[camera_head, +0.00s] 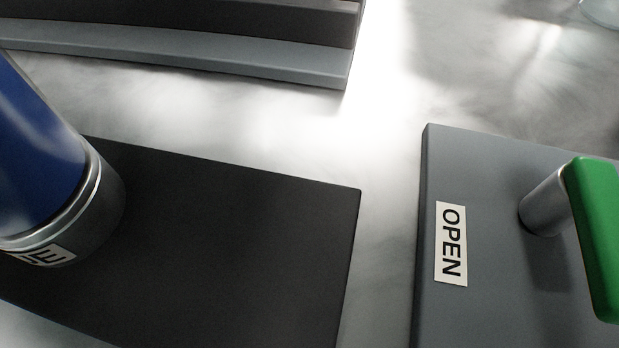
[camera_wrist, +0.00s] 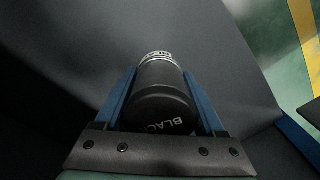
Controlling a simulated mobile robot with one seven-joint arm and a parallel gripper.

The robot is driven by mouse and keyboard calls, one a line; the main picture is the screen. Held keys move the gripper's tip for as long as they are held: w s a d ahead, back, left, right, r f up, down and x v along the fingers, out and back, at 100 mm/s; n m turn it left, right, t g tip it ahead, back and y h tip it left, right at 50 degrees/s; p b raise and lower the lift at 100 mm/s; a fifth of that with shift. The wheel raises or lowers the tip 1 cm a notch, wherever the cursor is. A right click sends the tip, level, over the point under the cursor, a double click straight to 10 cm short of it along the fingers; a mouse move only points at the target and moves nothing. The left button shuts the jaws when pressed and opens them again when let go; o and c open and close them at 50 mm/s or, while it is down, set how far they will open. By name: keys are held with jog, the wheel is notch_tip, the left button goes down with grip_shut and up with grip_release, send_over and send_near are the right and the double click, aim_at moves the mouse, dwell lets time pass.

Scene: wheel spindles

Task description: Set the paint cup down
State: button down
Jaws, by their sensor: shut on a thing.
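In the wrist view, my gripper (camera_wrist: 160,75) has its two blue fingers on either side of a dark cylindrical paint cup (camera_wrist: 160,106). The cup carries white lettering that reads "BLAC", with the rest cut off. My gripper is shut on this cup. A metallic part with a small pale label (camera_wrist: 159,55) shows at the cup's far end; I cannot tell if it belongs to the cup. What lies directly under the cup is hidden. The head view shows neither my gripper nor this cup clearly.
In the head view, a blue cylinder (camera_head: 40,150) with a labelled metal collar stands over a black plate (camera_head: 240,250). A grey block (camera_head: 450,310) marked "OPEN" bears a green handle (camera_head: 597,235). A stepped dark block (camera_head: 200,55) lies behind. Bare shiny surface separates them.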

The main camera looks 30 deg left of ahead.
jog(key=shift+f+b, duration=1.55)
jog(key=shift+f, duration=1.25)
jog(key=shift+f, duration=0.15)
grip_release()
notch_tip(320, 180, up, 12)
jog(key=p, duration=0.7)
jog(key=shift+p, duration=0.35)
